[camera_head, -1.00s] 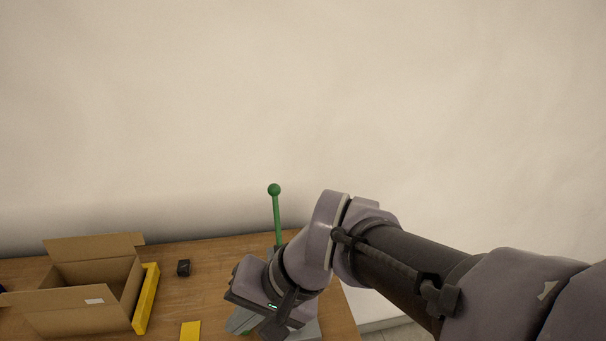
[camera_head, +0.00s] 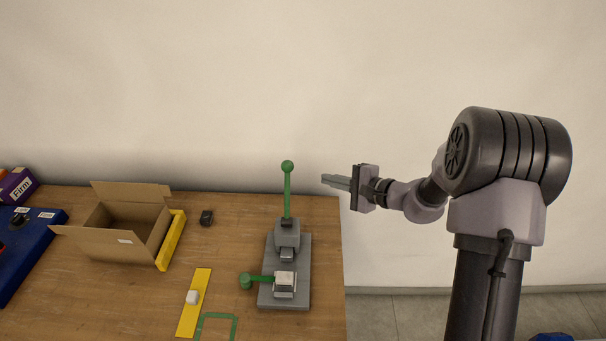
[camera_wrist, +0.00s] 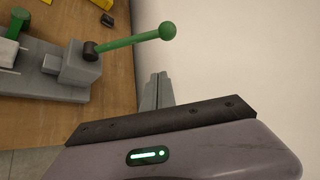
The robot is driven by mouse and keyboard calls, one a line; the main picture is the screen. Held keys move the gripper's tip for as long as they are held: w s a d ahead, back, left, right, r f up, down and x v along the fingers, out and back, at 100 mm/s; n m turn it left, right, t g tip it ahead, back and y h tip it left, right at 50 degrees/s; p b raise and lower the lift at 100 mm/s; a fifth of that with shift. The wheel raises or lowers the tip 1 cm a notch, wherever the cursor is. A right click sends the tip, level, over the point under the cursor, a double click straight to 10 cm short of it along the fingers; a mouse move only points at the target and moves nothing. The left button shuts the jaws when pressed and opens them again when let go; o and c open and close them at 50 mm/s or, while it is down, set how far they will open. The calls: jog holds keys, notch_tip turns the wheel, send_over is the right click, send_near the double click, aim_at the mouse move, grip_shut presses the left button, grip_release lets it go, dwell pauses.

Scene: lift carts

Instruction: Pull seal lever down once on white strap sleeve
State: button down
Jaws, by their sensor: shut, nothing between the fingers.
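A grey press (camera_head: 305,262) stands near the right end of the wooden table. Its long green seal lever (camera_head: 287,193) with a ball knob points upright; it also shows in the wrist view (camera_wrist: 132,41). A white sleeve-like piece (camera_head: 285,280) sits at the press's front end, partly visible in the wrist view (camera_wrist: 8,52). A second, short green handle (camera_head: 262,279) sticks out left beside it. My gripper (camera_head: 326,180) is shut and empty, right of the lever knob and apart from it. Its fingers show in the wrist view (camera_wrist: 160,78), below the knob.
An open cardboard box (camera_head: 92,242), a yellow bar (camera_head: 171,241) and a small black object (camera_head: 206,217) lie left. The wall is close behind the table.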

aim_at(287, 192)
jog(key=w+a+f, duration=0.1)
jog(key=w+a, duration=0.2)
jog(key=a, duration=0.5)
jog(key=shift+a+f, duration=0.2)
jog(key=shift+a, duration=0.15)
jog(key=shift+s, duration=0.1)
jog(key=shift+d+f+b, duration=0.1)
jog(key=shift+d+b, duration=0.05)
jog(key=shift+b, duration=0.45)
